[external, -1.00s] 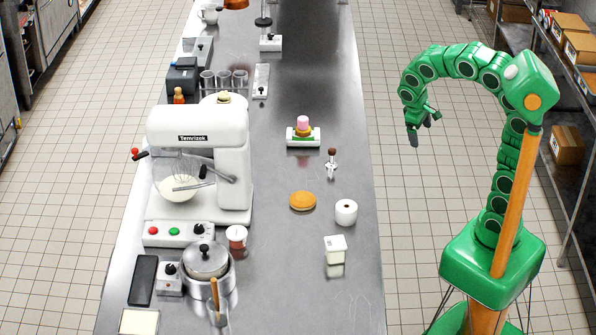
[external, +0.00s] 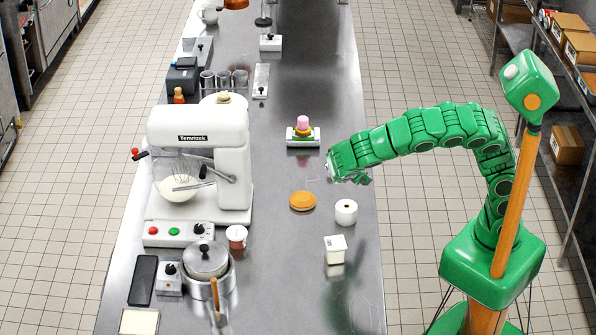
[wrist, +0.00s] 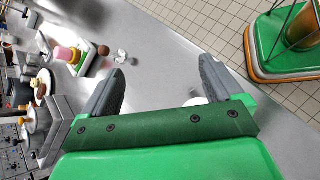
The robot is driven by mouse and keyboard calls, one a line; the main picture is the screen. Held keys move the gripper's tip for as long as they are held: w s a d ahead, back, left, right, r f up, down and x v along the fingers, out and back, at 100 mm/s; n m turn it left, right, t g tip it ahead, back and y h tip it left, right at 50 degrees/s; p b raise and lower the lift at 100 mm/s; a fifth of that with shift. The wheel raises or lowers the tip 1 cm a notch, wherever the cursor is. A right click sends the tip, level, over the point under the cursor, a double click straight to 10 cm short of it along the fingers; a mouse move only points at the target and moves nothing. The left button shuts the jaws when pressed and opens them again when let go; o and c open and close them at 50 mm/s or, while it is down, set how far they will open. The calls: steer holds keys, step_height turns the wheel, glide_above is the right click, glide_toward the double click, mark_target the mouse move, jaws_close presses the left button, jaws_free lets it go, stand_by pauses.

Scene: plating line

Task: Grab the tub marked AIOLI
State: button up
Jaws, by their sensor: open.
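A small squarish white tub (external: 335,250) stands upright on the steel counter near its right side in the external view. Its marking is too small to read, so I cannot tell whether it says AIOLI. My gripper (external: 331,170) is over the counter's right part, farther back than this tub and apart from it. In the wrist view my gripper (wrist: 165,78) has its two dark fingers spread, with bare counter between their tips. A white thing (wrist: 195,101) shows partly behind the gripper's green edge; I cannot tell which one it is.
A white roll (external: 346,212) and an orange-brown disc (external: 303,201) lie near the white tub. A white stand with a stacked burger-like item (external: 303,133) is behind. A mixer (external: 205,160), a lidded pot (external: 206,262) and a reddish jar (external: 236,238) line the left.

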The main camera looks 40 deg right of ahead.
steer(key=s+a+f+n+t, duration=0.2)
steer(key=s+a+n, duration=0.1)
steer(key=a, duration=0.4)
steer(key=s+a+f+n+t, duration=0.1)
steer(key=s+a+n+t, duration=0.1)
steer(key=s+a+n, duration=0.3)
steer(key=n+t+y, duration=0.2)
steer(key=n+t, duration=0.1)
steer(key=n, duration=0.1)
glide_toward(337, 246)
steer(key=x, duration=0.4)
steer(key=shift+d, duration=0.35)
steer(key=shift+f, duration=0.15)
steer(key=shift+x, duration=0.75)
steer(key=shift+a+x, duration=0.15)
steer(key=shift+x, duration=1.35)
steer(key=shift+a+x, duration=0.1)
steer(key=shift+x, duration=1.4)
steer(key=shift+w, duration=0.2)
steer(key=c, duration=1.2)
